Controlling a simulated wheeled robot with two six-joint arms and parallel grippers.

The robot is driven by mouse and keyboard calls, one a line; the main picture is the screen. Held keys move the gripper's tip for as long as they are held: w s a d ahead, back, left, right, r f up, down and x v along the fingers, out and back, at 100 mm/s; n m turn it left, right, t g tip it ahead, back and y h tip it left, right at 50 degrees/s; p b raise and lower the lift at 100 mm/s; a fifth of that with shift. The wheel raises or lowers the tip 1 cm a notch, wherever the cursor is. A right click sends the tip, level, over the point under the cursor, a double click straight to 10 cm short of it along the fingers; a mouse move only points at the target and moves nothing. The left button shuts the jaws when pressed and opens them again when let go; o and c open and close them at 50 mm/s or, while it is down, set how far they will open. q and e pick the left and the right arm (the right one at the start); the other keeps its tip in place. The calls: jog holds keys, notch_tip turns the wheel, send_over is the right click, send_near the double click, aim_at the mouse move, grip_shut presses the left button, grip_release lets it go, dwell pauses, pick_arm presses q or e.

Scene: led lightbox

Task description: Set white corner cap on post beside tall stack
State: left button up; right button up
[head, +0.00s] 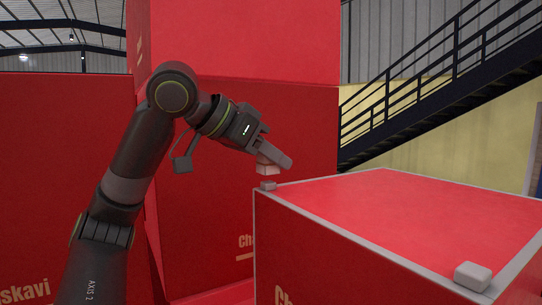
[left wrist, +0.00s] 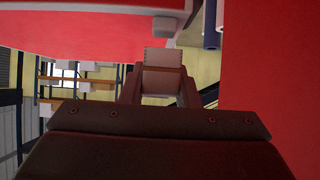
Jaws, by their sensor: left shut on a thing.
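My left gripper (head: 274,157) is shut on the white corner cap (head: 265,170), a small pale block at its fingertips. The cap is just above a small grey post (head: 268,185) at the far left corner of the red lightbox (head: 400,210). A thin gap seems to separate cap and post. In the left wrist view, the cap (left wrist: 162,58) sits between the fingers, and a grey corner piece (left wrist: 165,27) shows beyond it. The tall red stack (head: 240,40) rises behind the gripper. My right gripper is not in view.
A light rounded cap (head: 473,275) sits on the lightbox's near corner. The lightbox top is otherwise clear, with grey edge strips. Red panels stand close behind and left of my left arm. A dark staircase (head: 440,90) is in the background.

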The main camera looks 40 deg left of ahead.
aim_at(260, 166)
pick_arm(q)
jog(key=shift+f+b, duration=1.35)
jog(key=shift+f, duration=0.2)
jog(key=o, duration=1)
jog(key=shift+r, duration=0.1)
jog(key=shift+v, duration=4.1)
jog(key=shift+w, duration=0.1)
